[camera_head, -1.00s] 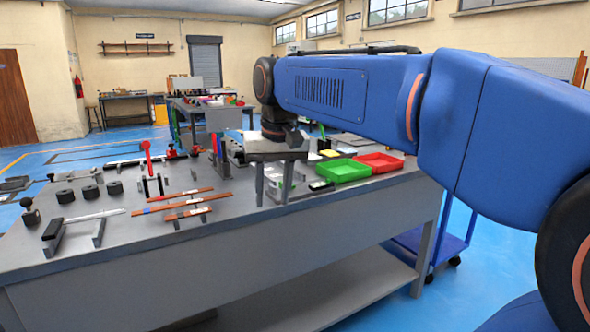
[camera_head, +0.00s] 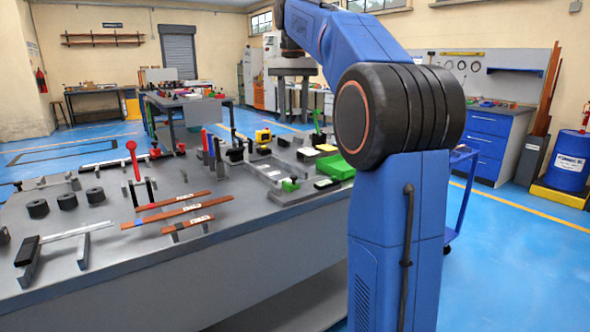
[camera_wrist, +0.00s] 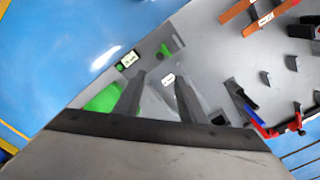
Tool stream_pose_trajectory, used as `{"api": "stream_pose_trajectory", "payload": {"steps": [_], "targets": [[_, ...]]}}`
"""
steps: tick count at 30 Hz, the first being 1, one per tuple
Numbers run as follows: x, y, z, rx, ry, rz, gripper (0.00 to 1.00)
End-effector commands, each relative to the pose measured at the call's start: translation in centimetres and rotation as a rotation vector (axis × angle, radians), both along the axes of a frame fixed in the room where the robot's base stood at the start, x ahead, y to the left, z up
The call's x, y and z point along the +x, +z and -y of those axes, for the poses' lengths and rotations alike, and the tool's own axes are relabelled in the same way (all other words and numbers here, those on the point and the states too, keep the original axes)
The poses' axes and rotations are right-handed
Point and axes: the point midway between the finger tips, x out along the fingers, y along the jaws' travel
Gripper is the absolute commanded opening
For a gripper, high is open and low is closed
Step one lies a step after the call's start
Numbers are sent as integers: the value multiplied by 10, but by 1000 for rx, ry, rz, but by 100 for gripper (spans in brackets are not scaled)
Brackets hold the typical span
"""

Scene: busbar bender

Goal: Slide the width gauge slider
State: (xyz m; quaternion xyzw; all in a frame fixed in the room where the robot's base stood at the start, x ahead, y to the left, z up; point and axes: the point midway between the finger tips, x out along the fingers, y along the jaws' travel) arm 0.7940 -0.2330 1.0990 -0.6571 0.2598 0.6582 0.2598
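My gripper (camera_head: 293,112) is raised above the far right part of the bench in the head view. Its two fingers hang down, apart and empty; the wrist view (camera_wrist: 160,80) also shows a gap between them. A grey fixture (camera_head: 262,168) with a small green block (camera_head: 290,185) at its near end lies on the bench; this may be the width gauge and its slider, but I cannot be sure. In the wrist view the green block (camera_wrist: 166,50) lies beyond the fingertips, apart from them. A white label (camera_wrist: 168,79) shows between the fingers.
A green bin (camera_head: 336,167) sits at the bench's right, partly behind my arm. Copper bars (camera_head: 172,212) rest on supports, with black cylinders (camera_head: 67,201) and a red-handled tool (camera_head: 132,160) farther left. A small labelled device (camera_head: 326,183) lies near the bench edge.

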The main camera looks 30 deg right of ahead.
Motion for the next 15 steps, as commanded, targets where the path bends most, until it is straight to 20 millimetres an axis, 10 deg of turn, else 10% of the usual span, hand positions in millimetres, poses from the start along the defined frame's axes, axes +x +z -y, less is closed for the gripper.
{"api": "stream_pose_trajectory", "payload": {"steps": [15], "targets": [[-1, -80, -1, 0, 1, -1, 37]]}}
